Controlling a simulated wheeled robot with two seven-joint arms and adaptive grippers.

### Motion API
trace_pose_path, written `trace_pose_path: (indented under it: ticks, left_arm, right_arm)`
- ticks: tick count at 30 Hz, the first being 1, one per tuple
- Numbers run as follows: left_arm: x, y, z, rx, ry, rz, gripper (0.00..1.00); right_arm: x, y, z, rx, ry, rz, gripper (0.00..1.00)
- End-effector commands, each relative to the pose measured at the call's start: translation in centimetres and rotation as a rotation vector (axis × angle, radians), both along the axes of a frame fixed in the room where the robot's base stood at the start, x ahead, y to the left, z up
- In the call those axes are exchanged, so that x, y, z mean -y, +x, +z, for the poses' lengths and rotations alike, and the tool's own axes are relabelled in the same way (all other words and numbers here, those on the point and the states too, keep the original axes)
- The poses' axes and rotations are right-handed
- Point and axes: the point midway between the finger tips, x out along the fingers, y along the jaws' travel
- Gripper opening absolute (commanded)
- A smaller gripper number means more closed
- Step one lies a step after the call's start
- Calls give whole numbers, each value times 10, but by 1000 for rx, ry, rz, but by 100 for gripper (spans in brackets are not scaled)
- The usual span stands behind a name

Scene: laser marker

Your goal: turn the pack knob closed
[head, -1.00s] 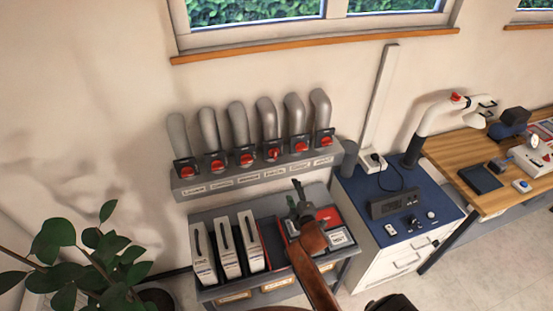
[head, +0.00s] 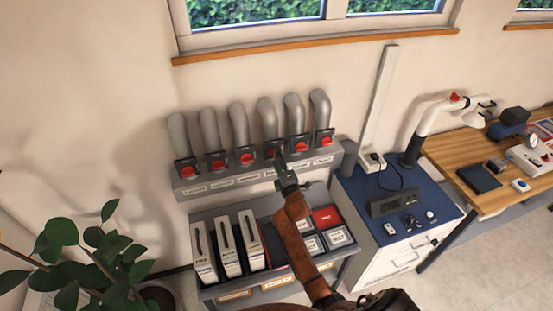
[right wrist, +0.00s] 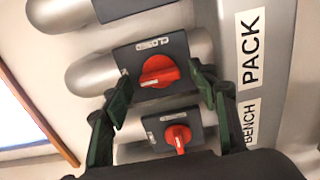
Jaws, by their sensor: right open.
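The PACK knob (right wrist: 160,72) is red, on a dark square plate across a grey pipe, in line with the PACK label (right wrist: 251,65) in the right wrist view. Its handle lies nearly across that picture, and lettering shows at the plate's edge. In the head view the gripper partly covers the fourth knob (head: 270,154) from the left. My right gripper (right wrist: 160,85) is open. Its two dark fingers stand on either side of the PACK knob; I cannot tell whether they touch it. In the head view this gripper (head: 281,166) is in front of the pipe rail. My left gripper is out of view.
The BENCH knob (right wrist: 178,137) is close beside, between the finger bases in the right wrist view. Several similar knobs and pipes line the rail (head: 225,183). Below is a rack with white binders (head: 226,245). A blue-topped cabinet (head: 440,205) stands right, a plant (head: 85,250) left.

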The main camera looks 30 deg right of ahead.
Motion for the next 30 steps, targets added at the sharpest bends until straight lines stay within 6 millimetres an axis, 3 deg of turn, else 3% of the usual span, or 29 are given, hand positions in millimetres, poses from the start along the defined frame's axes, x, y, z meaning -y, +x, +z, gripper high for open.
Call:
trace_pose_path:
  ticks: [6,24,30]
  left_arm:
    - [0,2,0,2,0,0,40]
    - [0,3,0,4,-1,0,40]
    - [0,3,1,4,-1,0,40]
  right_arm:
    - [0,0,0,0,0,0,52]
    - [0,0,0,-1,1,0,12]
    - [0,0,0,3,15,0,12]
